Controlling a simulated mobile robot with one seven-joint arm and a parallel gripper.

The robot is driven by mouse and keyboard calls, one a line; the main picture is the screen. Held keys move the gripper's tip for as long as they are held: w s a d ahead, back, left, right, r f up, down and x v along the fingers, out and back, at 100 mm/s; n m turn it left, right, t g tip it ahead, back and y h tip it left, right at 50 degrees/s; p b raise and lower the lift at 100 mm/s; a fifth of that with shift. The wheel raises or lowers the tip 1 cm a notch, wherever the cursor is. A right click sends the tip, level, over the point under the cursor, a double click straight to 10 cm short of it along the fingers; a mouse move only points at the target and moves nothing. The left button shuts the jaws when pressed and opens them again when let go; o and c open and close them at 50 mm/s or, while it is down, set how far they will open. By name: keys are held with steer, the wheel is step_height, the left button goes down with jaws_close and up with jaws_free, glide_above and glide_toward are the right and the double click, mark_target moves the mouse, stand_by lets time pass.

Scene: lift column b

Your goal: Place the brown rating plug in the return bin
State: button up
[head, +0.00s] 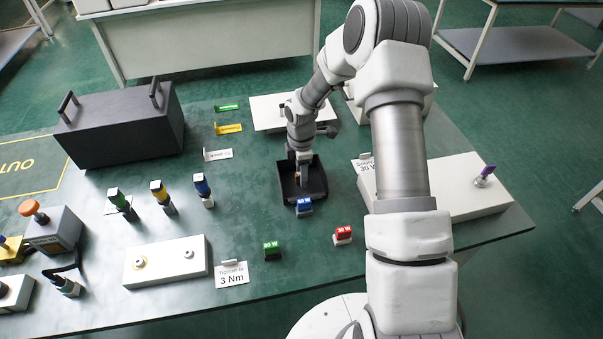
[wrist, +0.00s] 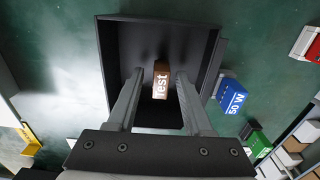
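The brown rating plug (wrist: 161,82), marked "Test", is inside the outline of the black bin in the wrist view. The black bin (head: 319,178) is an open tray on the green table, and its dark floor and walls fill the middle of the wrist view (wrist: 207,60). My gripper (wrist: 160,73) points down into the bin. Its two fingers are apart on either side of the plug, with a visible gap on each side. In the head view my gripper (head: 300,165) is over the bin and mostly hides the plug.
A blue plug (head: 304,206) marked 50 W stands close to the bin's near edge. A red plug (head: 342,235) and a green plug (head: 272,250) stand nearer. A white box with a purple knob (head: 484,176) is at right. A large dark case (head: 120,128) is at left.

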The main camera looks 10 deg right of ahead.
step_height(320, 180, up, 13)
steer(key=p, duration=0.1)
steer(key=s+r+m+t+h, duration=0.1)
steer(key=s+r+m, duration=0.35)
steer(key=r, duration=0.35)
steer(key=s+r+m+t, duration=0.1)
steer(key=s+r+m, duration=0.2)
steer(key=s+r, duration=0.35)
steer(key=s+r+m+t, duration=0.1)
steer(key=s+r+m, duration=0.1)
steer(key=s, duration=0.3)
steer(key=s+r+m+t, duration=0.1)
steer(key=s+r+m, duration=0.2)
steer(key=s+m, duration=0.2)
steer(key=s+r+m+t+y, duration=0.1)
steer(key=s+r+m, duration=0.2)
steer(key=s, duration=0.4)
steer(key=shift+t, duration=0.3)
